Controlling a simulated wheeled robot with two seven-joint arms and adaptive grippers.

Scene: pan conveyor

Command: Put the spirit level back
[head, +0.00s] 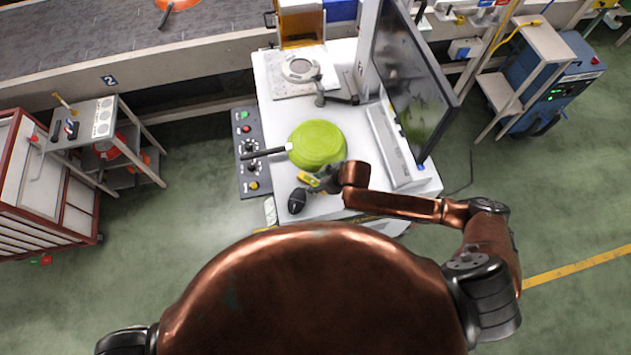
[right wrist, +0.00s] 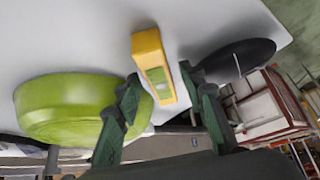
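The yellow spirit level (head: 308,179) lies on the white table near its front edge, beside the green pan. In the right wrist view the level (right wrist: 153,62) has a pale green face and its near end is between my fingers. My right gripper (head: 325,182) is at the level, with fingers (right wrist: 160,88) apart on either side of it. The left finger is close to the level; a small gap shows at the right finger. Whether the left finger touches it I cannot tell. My left gripper is not in view.
The green pan (head: 317,144) and a black oval object (head: 297,201) are close to the level. A control panel (head: 250,150) lines the table's left side. A monitor (head: 408,85) stands on the right, with a tool (head: 335,92) and a fixture behind.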

